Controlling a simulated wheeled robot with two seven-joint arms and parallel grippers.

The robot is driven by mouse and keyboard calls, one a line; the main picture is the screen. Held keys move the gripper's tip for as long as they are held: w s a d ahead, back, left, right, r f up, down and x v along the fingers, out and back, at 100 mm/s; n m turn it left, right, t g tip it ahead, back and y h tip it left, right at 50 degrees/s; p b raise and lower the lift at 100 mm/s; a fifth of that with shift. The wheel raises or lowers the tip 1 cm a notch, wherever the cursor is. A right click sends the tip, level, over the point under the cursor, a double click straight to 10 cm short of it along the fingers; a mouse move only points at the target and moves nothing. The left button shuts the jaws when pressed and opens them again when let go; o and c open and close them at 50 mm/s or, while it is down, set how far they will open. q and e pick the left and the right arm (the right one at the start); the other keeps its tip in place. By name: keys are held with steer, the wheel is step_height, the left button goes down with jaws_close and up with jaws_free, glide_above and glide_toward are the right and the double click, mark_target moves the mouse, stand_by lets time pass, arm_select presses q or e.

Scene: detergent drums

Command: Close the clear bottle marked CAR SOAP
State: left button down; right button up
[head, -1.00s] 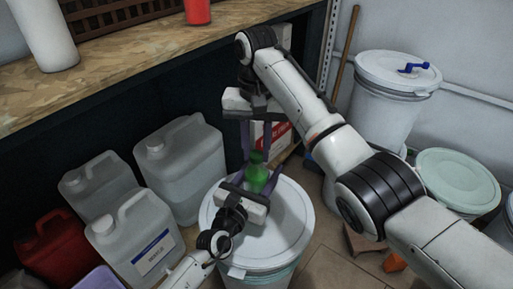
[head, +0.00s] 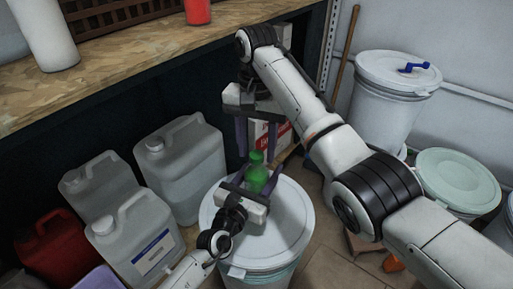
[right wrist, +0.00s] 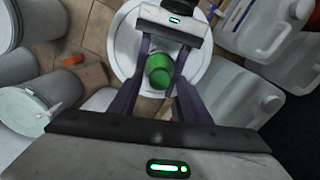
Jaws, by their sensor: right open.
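A small green bottle (head: 257,180) stands upright over the white drum lid (head: 291,217). A green cap (head: 256,157) shows on its top; I cannot tell how tightly it sits. No marking can be read on the bottle. My right gripper (head: 257,150) is open, pointing down, its fingers on either side of the cap; it also shows in the right wrist view (right wrist: 157,68). My left gripper (head: 252,190) is low at the bottle's near side, its fingers reaching around the bottle. Whether they touch it is hidden.
Grey-white jugs (head: 182,165) and a red can (head: 57,247) stand at the left. A wooden bench (head: 130,60) is above them. A white drum with a blue handle (head: 392,100) and a drum with a pale green lid (head: 457,180) stand at the right.

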step_height(320, 180, up, 4)
steer(key=shift+r, duration=0.1)
steer(key=shift+c, duration=0.2)
steer(key=n, duration=0.2)
steer(key=r+n, duration=0.1)
steer(key=shift+w+a+n, duration=0.15)
steer(key=shift+n, duration=0.25)
steer(key=n, duration=0.2)
steer(key=r+n, duration=0.1)
steer(key=n, duration=0.2)
steer(key=shift+r, duration=0.1)
steer(key=n, duration=0.4)
steer(key=shift+r+n, duration=0.3)
steer(key=shift+r, duration=0.05)
steer(key=n, duration=0.5)
steer(key=shift+r+n, duration=0.3)
